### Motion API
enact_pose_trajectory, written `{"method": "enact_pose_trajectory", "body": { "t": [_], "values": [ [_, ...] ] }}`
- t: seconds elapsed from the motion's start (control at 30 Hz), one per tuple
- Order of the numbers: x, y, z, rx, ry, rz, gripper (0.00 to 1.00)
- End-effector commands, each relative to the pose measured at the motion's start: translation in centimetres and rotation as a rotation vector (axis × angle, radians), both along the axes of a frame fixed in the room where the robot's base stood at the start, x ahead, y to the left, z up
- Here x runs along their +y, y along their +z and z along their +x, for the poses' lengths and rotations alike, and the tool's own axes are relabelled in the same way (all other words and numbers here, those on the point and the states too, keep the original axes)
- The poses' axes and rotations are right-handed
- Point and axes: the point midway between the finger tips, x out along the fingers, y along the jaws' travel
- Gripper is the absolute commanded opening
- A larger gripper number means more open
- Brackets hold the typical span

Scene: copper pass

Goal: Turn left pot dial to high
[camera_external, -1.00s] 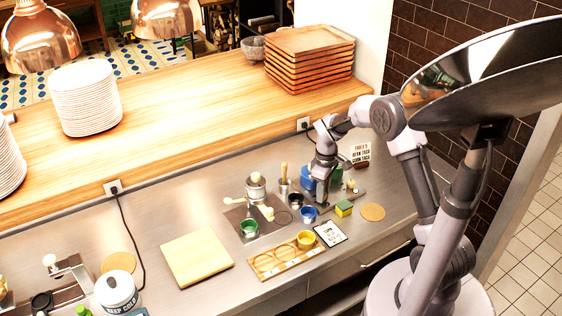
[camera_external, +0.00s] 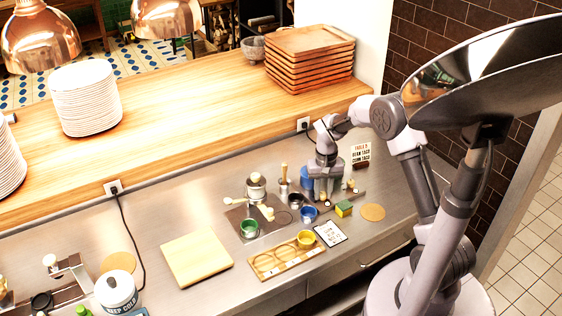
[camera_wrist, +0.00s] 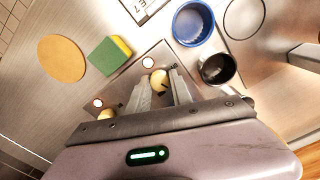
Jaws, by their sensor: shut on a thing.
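My gripper (camera_wrist: 160,92) points down at a steel dial plate (camera_wrist: 131,83) on the counter. Its two fingers are shut on a cream dial (camera_wrist: 158,80), the one nearer the dark cup, which is the left one in the outside view. A second cream dial (camera_wrist: 107,113) sits on the same plate, beside the fingers and partly hidden by my gripper body. A small round light shows near each dial. In the outside view my gripper (camera_external: 324,197) covers the held dial. The dial's pointer and setting cannot be read.
A dark cup (camera_wrist: 218,69) and a blue-rimmed cup (camera_wrist: 193,22) stand close to the fingers. A green and yellow sponge (camera_wrist: 110,55) and a round tan coaster (camera_wrist: 61,58) lie on the other side. A small sign (camera_external: 361,153) stands behind.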

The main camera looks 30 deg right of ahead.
Motion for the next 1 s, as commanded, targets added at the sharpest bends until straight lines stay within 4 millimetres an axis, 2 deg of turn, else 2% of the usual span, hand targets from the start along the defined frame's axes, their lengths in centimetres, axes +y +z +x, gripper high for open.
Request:
{"method": "enact_pose_trajectory", "body": {
  "t": [0.6,1.0],
  "values": [
    [-0.01,-0.07,0.04,-0.001,-0.556,0.000,0.00],
    [0.01,0.00,0.03,0.000,-0.769,0.001,0.00]
  ]
}}
